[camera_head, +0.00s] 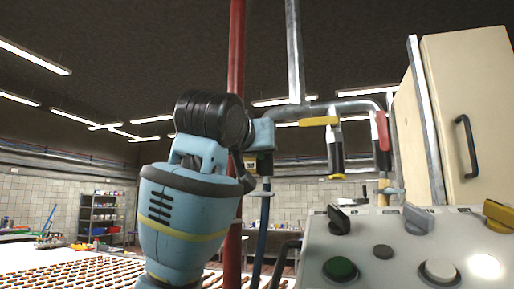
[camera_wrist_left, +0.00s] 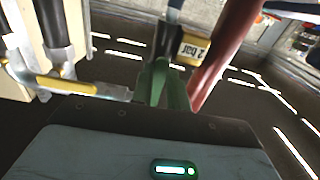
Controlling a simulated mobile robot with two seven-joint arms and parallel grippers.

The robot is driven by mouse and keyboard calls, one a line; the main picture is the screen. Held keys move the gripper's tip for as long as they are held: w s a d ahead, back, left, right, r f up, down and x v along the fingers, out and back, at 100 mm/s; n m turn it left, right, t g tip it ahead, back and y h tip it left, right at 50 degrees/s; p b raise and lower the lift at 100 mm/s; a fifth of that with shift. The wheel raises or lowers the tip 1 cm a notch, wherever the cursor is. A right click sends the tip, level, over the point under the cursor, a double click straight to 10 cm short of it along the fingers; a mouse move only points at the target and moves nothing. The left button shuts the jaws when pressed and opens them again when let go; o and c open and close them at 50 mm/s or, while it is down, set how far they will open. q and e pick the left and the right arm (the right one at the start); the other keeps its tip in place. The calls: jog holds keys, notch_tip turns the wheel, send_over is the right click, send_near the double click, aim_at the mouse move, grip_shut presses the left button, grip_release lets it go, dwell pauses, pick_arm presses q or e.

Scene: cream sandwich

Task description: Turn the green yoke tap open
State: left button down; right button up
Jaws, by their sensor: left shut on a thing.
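The green yoke tap (camera_wrist_left: 161,84) shows in the left wrist view, upright just beyond the dark front edge of my gripper. A yellow "2 bar" tag (camera_wrist_left: 192,49) is beside it, near a red pipe. My left gripper (camera_head: 263,135) is raised to the pipework in the head view and is shut on the green tap. My wrist and gripper hide the tap in the head view. The fingertips are hard to make out in the wrist view. My right gripper is not in view.
A yellow handle (camera_head: 318,121) and a red handle (camera_head: 382,130) sit on the grey pipe to the right. A red vertical pipe (camera_head: 236,45) passes behind my wrist. A control panel (camera_head: 400,250) with knobs and buttons and a cream cabinet (camera_head: 470,70) stand at the right.

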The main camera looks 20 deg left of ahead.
pick_arm(q)
jog(key=c, duration=1.4)
grip_release()
jog(key=shift+o, duration=0.2)
jog(key=s, duration=0.7)
jog(key=shift+s+d, duration=0.25)
jog(key=shift+s, duration=0.15)
